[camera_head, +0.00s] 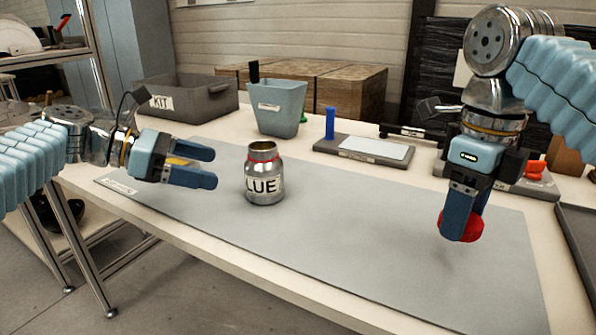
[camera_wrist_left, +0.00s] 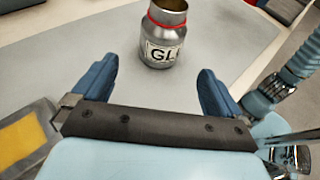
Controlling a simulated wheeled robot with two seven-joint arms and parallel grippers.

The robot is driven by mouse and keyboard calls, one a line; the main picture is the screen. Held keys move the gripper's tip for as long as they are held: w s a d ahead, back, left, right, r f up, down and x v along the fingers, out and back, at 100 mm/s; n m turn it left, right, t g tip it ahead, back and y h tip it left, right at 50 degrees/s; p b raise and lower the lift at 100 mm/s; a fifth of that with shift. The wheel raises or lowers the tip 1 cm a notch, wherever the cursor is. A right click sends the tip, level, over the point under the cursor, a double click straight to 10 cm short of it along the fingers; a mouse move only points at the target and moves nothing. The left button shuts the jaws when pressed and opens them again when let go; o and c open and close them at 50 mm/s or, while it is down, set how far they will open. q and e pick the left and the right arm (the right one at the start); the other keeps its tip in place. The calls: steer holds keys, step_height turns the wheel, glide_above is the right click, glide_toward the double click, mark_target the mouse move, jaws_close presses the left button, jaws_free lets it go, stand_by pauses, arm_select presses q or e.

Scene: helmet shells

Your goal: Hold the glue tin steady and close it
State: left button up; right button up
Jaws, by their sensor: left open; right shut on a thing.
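The glue tin (camera_head: 265,176) stands upright on the grey mat, silver with a red ring at its neck, a "GLUE" label and an open top. My left gripper (camera_head: 212,167) is open and level to the left of the tin, its fingers pointing at it but apart from it. In the left wrist view the tin (camera_wrist_left: 164,35) stands ahead, beyond the two spread fingertips (camera_wrist_left: 155,75). My right gripper (camera_head: 462,225) points down over the right part of the mat, shut on a round red lid (camera_head: 468,226). The fingers hide part of the lid.
The grey mat (camera_head: 340,220) is clear between the tin and my right gripper. Behind stand a grey KIT bin (camera_head: 187,98), a blue-grey cup (camera_head: 276,107), cardboard boxes (camera_head: 345,92) and a board with a blue peg (camera_head: 330,123). A dark tray (camera_head: 578,225) lies at the right edge.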

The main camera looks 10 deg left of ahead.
mark_target(265, 178)
arm_select(q)
steer(key=x, duration=0.6)
steer(key=shift+w+d+f+b, duration=0.1)
steer(key=shift+d+f+b, duration=0.1)
steer(key=shift+b, duration=0.2)
arm_select(e)
steer(key=shift+f, duration=0.4)
arm_select(q)
steer(key=shift+d, duration=0.15)
steer(key=shift+r+x, duration=0.1)
steer(key=shift+x, duration=1.2)
steer(key=shift+r+x, duration=0.15)
steer(key=shift+x, duration=1.15)
arm_select(e)
steer(key=shift+f, duration=0.25)
arm_select(q)
steer(key=shift+d, duration=0.1)
steer(key=c, duration=1)
steer(key=shift+c, duration=0.2)
